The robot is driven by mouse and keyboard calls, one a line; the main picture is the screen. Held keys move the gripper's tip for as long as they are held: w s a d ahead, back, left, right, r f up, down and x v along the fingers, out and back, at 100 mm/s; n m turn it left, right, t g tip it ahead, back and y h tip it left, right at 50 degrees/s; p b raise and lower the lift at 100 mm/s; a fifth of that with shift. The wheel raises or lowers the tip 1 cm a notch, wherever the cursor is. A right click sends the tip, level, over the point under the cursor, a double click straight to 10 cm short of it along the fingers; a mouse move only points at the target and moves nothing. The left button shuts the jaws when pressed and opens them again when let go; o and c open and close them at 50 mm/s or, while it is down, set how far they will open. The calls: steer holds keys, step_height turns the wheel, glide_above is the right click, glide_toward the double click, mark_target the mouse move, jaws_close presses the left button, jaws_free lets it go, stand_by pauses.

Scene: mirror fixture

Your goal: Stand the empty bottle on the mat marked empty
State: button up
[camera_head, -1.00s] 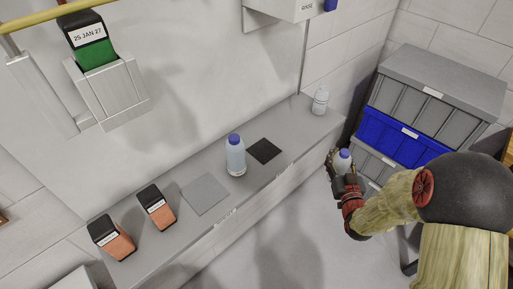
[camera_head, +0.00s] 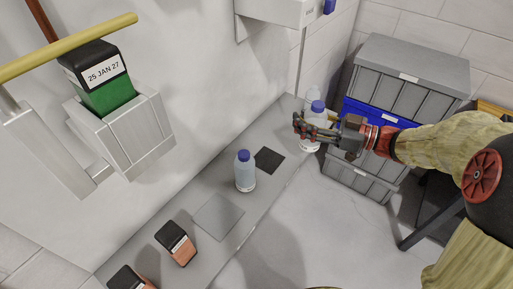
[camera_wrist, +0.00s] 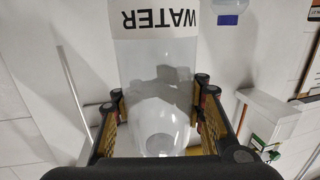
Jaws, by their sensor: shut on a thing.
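In the wrist view the held bottle (camera_wrist: 155,75) is between the fingers, carries a white WATER label and shows no coloured liquid. In the head view it is near the far right end of the grey ledge; whether it touches the ledge I cannot tell. A bluish bottle with a blue cap (camera_head: 245,174) stands upright on the ledge between a black mat (camera_head: 269,160) and a grey mat (camera_head: 218,217). Both mats look bare; I can read no marking on them.
Orange-and-black blocks (camera_head: 177,243) stand at the ledge's near left. A wall holder (camera_head: 124,130) carries a dated green block (camera_head: 106,93). Stacked grey and blue crates (camera_head: 410,85) stand to the right.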

steer(key=shift+w+a+f+b, duration=0.7)
steer(key=shift+w+a+f, duration=0.2)
steer(key=shift+a+f, duration=1.1)
steer(key=shift+w+a+f+b, duration=0.85)
steer(key=shift+a+f, duration=0.9)
steer(key=shift+f, duration=0.4)
steer(key=shift+w+a+f+b, duration=0.6)
steer(key=shift+w+a+f, duration=0.35)
steer(key=shift+a+f, duration=1.05)
steer(key=shift+d, duration=0.1)
steer(key=shift+f, duration=0.2)
steer(key=o, duration=1.4)
steer(key=shift+c, duration=0.2)
steer(key=shift+d+r, duration=0.1)
steer(key=shift+r, duration=0.1)
steer(key=p+v, duration=0.2)
steer(key=v, duration=1)
steer(key=shift+s+f, duration=0.1)
